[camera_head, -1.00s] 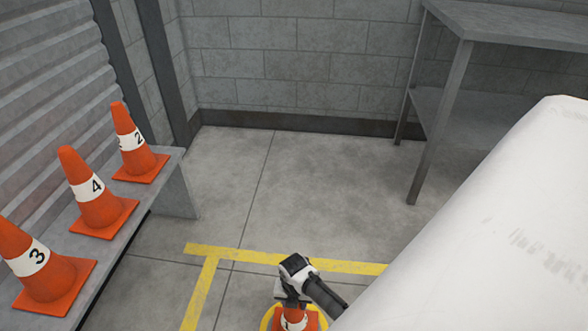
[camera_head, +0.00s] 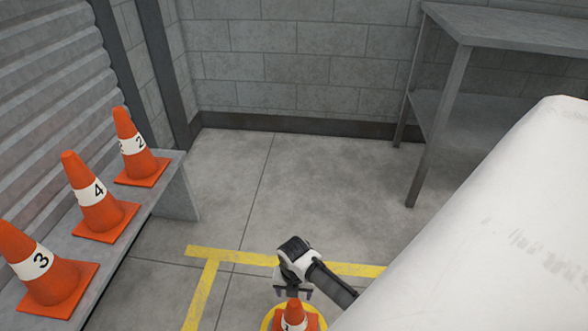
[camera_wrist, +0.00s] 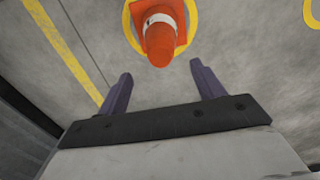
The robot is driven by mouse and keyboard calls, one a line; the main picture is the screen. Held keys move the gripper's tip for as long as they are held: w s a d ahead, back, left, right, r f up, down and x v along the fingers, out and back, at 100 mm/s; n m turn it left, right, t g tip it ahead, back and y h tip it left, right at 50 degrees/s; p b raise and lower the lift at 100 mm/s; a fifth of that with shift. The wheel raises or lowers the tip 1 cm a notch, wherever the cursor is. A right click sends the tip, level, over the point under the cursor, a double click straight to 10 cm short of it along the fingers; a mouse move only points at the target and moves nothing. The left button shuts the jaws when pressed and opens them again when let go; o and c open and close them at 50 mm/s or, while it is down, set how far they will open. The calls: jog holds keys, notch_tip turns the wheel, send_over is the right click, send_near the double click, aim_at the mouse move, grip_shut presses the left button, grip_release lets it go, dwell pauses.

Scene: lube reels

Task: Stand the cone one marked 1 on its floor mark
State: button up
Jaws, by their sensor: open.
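The cone marked 1 (camera_head: 293,317) is orange with a white band and stands upright on the floor inside a yellow ring, its floor mark (camera_head: 268,318). The bottom of the cone is cut off by the picture's lower edge. My gripper (camera_head: 293,291) is above the cone's tip, open and empty. In the wrist view the cone (camera_wrist: 160,40) stands within the yellow ring (camera_wrist: 193,20), beyond my open fingers (camera_wrist: 158,88) and clear of them.
Cones marked 2 (camera_head: 137,150), 4 (camera_head: 95,195) and 3 (camera_head: 42,265) stand on a grey bench (camera_head: 177,195) at the left. A metal shelf (camera_head: 510,25) stands at the back right. Yellow lines (camera_head: 235,257) mark the floor. Another yellow ring (camera_wrist: 309,14) shows partly in the wrist view.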

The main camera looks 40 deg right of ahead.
jog(key=shift+r, duration=1.65)
